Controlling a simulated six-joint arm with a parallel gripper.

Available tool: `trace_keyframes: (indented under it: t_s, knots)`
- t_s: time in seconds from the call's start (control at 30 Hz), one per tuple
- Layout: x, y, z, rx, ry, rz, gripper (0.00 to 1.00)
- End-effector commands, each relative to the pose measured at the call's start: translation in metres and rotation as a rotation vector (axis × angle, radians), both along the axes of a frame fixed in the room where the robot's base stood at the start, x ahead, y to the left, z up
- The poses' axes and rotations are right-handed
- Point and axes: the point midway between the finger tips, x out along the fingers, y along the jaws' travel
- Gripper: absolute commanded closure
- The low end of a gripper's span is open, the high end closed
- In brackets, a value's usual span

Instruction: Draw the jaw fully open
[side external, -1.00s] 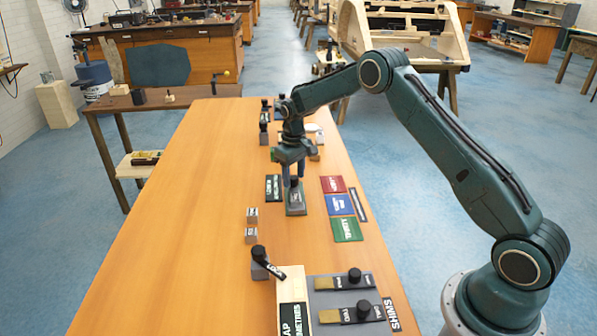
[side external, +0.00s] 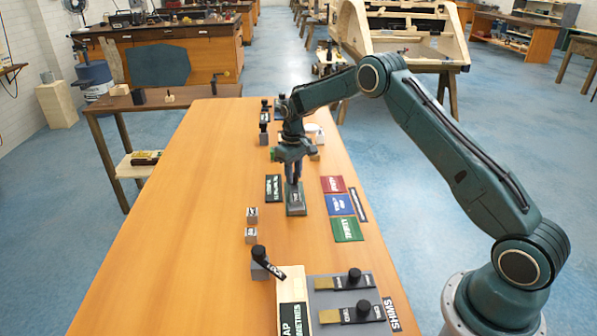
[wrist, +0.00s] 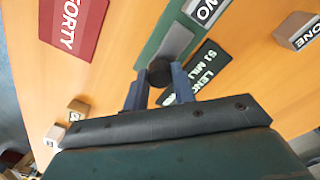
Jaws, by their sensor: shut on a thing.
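A small green fixture (side external: 296,208) stands on the bench, below my gripper (side external: 294,181). In the wrist view its green base (wrist: 150,48) carries a grey sliding jaw (wrist: 178,42) with a round black knob (wrist: 160,73) at its near end. My gripper's two blue fingers are on either side of the knob and shut on it. The fingers partly cover the knob in the side view. How far the jaw is drawn cannot be told. A black sign (side external: 274,188) with a length on it lies beside the fixture.
Red (side external: 333,185), blue (side external: 339,205) and green (side external: 347,229) mats lie right of the fixture. Two small labelled blocks (side external: 252,215) (side external: 251,235) stand in front to the left. A shim tray (side external: 325,300) is nearer. The bench's left side is clear.

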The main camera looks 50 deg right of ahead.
Motion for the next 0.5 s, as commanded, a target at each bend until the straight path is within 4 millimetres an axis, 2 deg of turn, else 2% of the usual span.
trace_keyframes:
  t_s: [0.4, 0.43, 0.5]
  knots:
    - [0.0069, -0.0068, 0.0014, -0.003, -0.008, -0.003, 1.00]
    - [0.0071, -0.0070, 0.0014, -0.003, -0.009, -0.003, 0.72]
    - [0.0071, -0.0070, 0.0015, -0.003, -0.009, -0.003, 0.58]
